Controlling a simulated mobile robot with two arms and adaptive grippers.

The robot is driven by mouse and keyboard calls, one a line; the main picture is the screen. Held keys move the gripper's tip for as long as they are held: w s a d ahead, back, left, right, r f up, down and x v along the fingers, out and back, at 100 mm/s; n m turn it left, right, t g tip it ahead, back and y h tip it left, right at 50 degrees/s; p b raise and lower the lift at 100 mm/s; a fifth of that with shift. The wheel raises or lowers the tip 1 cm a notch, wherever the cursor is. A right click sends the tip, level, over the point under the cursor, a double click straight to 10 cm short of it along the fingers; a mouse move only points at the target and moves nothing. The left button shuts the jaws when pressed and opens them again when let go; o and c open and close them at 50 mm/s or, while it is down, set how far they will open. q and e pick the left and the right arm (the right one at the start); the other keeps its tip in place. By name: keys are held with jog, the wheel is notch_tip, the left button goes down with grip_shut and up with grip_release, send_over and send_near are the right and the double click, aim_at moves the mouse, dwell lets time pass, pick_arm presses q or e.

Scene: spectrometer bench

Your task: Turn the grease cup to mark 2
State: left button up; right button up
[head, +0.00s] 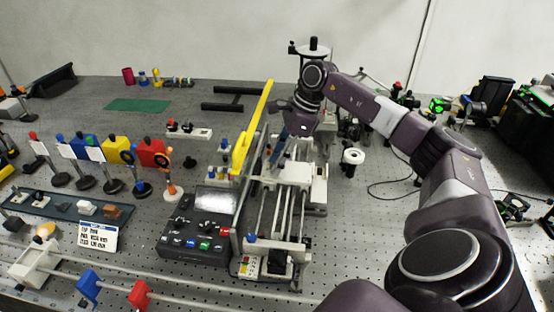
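My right arm reaches in from the lower right, bends at the wrist and points down over the rail carriage in the middle of the bench. My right gripper (279,153) is small and partly hidden beside the yellow bar; I cannot make out its fingers or whether they hold anything. I cannot surely pick out the grease cup or its marks. The rail carriage (298,176) is pale, on metal rods, below and right of the gripper. My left gripper is not in view.
A yellow bar (256,125) slants up beside the gripper. A control box (196,236) with coloured buttons stands left of the rails. A white round part (353,157) with a dark centre stands to the right. Coloured plates on stands fill the left; a green mat (139,105) lies behind.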

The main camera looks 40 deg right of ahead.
grip_shut()
jog(key=shift+f+m+h+b, duration=0.1)
jog(key=shift+m+h+b, duration=0.25)
jog(key=shift+m, duration=0.25)
jog(key=shift+s+a+m+t+b, duration=0.1)
jog(key=shift+m+t+b, duration=0.3)
jog(key=shift+m, duration=0.6)
jog(key=shift+o, duration=1.1)
grip_release()
jog(key=v, duration=1.2)
jog(key=shift+r, duration=0.2)
jog(key=shift+a+f, duration=0.1)
jog(key=shift+a, duration=0.1)
